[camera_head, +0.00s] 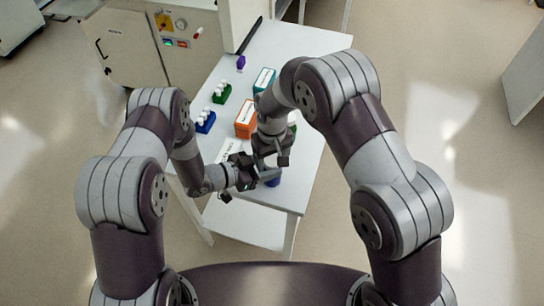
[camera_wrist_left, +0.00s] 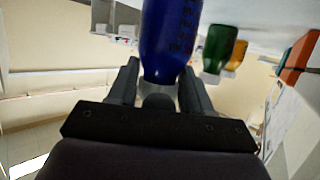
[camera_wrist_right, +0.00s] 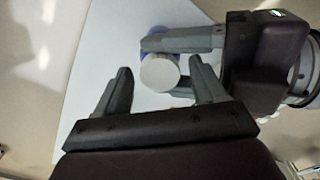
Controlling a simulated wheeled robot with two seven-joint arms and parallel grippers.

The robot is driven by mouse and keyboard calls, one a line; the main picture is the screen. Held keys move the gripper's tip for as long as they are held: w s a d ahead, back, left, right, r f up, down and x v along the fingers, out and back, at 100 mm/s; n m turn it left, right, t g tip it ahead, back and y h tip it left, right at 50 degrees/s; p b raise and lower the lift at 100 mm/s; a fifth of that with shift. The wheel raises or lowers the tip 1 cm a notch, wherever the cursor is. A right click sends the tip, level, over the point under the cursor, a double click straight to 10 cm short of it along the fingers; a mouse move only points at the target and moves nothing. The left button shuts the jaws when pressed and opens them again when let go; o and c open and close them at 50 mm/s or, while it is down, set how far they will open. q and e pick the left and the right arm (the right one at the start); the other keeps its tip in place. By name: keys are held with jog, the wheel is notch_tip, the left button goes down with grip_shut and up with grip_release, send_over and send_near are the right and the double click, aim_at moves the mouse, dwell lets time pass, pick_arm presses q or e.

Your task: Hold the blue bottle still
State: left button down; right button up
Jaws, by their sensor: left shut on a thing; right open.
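The blue bottle (camera_head: 273,182) stands near the front end of the white table, mostly hidden by my grippers in the head view. My left gripper (camera_head: 262,176) is shut on it from the left. In the left wrist view the blue bottle (camera_wrist_left: 168,38) is between the two fingers and appears inverted. In the right wrist view its round white cap (camera_wrist_right: 159,74) faces the camera, with my left gripper's fingers on both sides. My right gripper (camera_wrist_right: 161,80) is open over the cap, its fingers apart; I cannot tell whether they touch it.
The white table (camera_head: 307,60) carries an orange box (camera_head: 245,119), a teal box (camera_head: 264,80), and green (camera_head: 221,93) and blue (camera_head: 205,122) racks with white-capped vials. Green (camera_wrist_left: 214,48) and amber (camera_wrist_left: 237,55) bottles stand near the blue one. A cabinet (camera_head: 130,45) adjoins the table's left side.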

pick_arm(q)
jog(key=shift+s+f, duration=0.25)
jog(key=shift+f, duration=0.05)
pick_arm(e)
notch_tip(320, 180, up, 4)
jog(key=shift+r, duration=0.25)
pick_arm(q)
jog(key=c, duration=0.8)
grip_release()
jog(key=o, duration=0.4)
jog(key=shift+w, duration=0.3)
pick_arm(e)
jog(key=shift+w+f, duration=0.1)
jog(key=shift+w, duration=0.05)
pick_arm(q)
jog(key=shift+r, duration=0.1)
